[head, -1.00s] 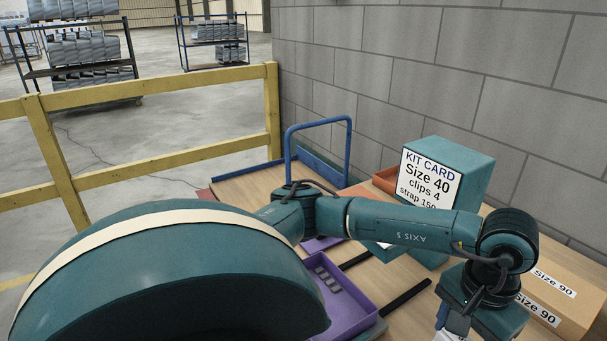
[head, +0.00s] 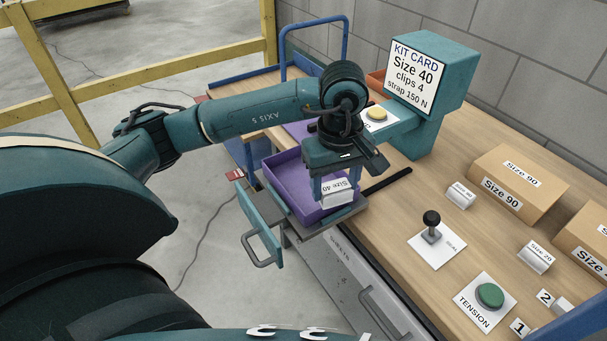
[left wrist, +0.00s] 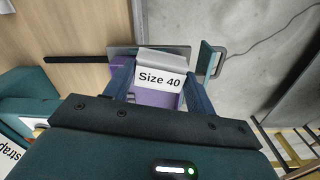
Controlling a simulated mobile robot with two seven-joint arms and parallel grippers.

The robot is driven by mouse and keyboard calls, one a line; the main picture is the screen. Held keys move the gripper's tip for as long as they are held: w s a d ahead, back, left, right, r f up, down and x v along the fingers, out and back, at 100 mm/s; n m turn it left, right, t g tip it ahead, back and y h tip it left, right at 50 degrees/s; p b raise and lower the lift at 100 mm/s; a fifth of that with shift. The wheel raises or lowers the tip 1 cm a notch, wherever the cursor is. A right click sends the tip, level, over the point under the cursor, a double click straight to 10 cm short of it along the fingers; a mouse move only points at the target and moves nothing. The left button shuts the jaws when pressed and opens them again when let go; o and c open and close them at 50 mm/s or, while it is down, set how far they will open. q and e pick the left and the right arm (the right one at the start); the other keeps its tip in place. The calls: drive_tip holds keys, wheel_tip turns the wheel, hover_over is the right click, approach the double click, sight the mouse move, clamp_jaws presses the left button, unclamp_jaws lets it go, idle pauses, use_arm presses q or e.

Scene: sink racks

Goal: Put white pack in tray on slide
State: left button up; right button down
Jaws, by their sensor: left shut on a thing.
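The white pack (head: 337,194), labelled Size 40, is held between the fingers of my left gripper (head: 335,188). The gripper points down and is shut on it. The pack also shows in the left wrist view (left wrist: 160,76) between both fingers (left wrist: 158,88). The purple tray (head: 276,182) sits on the slide (head: 326,221), a grey plate with a teal front and handle (head: 259,226) at the bench edge. The pack is over the right end of the tray; its exact height above the floor is unclear. The gripper hides part of the tray. My right gripper is out of view.
The teal kit card post (head: 440,85) stands close behind the gripper. A blue rail (head: 318,35) rises behind.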

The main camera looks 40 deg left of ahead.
use_arm(q)
drive_tip(key=w+a+m+p, duration=0.1)
drive_tip(key=w+a+m, duration=0.25)
drive_tip(key=m, duration=1.35)
drive_tip(key=w+a+m+p, duration=0.25)
drive_tip(key=a+m, duration=0.25)
drive_tip(key=m, duration=1.2)
drive_tip(key=shift+n, duration=0.3)
drive_tip(key=f, duration=0.5)
drive_tip(key=shift+w+a, duration=0.15)
drive_tip(key=shift+w, duration=0.2)
wheel_tip(320, 180, down, 4)
drive_tip(key=shift+f, duration=0.15)
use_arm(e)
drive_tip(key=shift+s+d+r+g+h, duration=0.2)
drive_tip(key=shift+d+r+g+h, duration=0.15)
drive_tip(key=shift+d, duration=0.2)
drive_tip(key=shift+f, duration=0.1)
